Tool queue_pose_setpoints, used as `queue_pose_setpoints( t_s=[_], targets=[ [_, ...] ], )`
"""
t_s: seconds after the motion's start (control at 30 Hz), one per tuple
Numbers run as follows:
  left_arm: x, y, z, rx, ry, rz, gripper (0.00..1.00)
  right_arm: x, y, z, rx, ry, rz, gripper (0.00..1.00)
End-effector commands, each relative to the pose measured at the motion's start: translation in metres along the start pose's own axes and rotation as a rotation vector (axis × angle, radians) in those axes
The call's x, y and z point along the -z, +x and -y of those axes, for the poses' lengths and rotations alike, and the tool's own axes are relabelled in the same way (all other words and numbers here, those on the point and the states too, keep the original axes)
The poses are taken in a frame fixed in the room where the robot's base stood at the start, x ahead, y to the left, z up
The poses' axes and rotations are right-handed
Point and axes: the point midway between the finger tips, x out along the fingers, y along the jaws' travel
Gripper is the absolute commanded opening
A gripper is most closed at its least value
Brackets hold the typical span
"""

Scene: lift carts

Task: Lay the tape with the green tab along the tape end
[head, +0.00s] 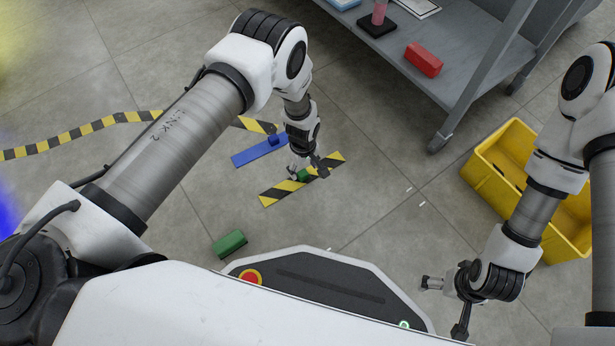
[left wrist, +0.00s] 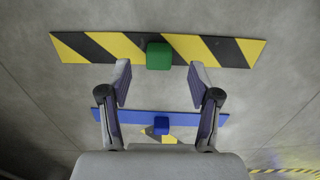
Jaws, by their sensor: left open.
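The short yellow-and-black tape strip (head: 275,195) lies flat on the floor, with a green tab (head: 303,175) near its middle. In the left wrist view the strip (left wrist: 222,51) runs across the top and its green tab (left wrist: 159,56) is centred. My left gripper (head: 309,172) is low over the strip; its open fingertips (left wrist: 160,68) are on either side of and just short of the tab, with nothing held. The long floor tape (head: 90,130) passes behind my left arm to its end (head: 258,125). My right gripper (head: 444,306) is spread open and empty.
A blue strip (head: 248,156) with a blue tab (head: 274,140) lies between the tape end and the short strip. A green block (head: 230,243) is on the floor. A grey cart (head: 455,80) holds a red block (head: 424,59). A yellow crate (head: 490,150) stands right.

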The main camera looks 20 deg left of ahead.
Motion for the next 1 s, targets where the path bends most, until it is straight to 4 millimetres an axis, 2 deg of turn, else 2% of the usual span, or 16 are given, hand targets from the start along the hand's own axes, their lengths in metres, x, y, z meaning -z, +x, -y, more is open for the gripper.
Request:
queue_pose_setpoints(
  t_s=[0.2,0.27,0.5,0.53,0.7,1.0],
  targets=[
    [0.007,0.042,-0.001,-0.001,-0.002,-0.001,0.62,0.002,0.037,-0.001,-0.001,0.006,-0.004,1.00],
    [0.006,0.050,-0.001,-0.001,-0.001,-0.001,0.62,0.004,0.042,-0.001,-0.002,0.002,-0.012,1.00],
    [0.007,0.050,-0.001,-0.001,-0.001,-0.001,0.62,0.007,0.041,-0.001,-0.002,-0.002,-0.019,1.00],
    [0.007,0.050,-0.001,-0.001,-0.001,-0.001,0.59,0.007,0.041,-0.001,-0.002,-0.002,-0.019,1.00],
    [0.006,0.051,-0.001,-0.001,-0.001,-0.001,0.00,0.006,0.041,-0.001,-0.002,-0.002,-0.018,1.00],
    [0.006,0.050,-0.001,-0.001,-0.001,-0.001,0.00,0.006,0.041,-0.001,-0.002,-0.002,-0.018,1.00]
  ],
)
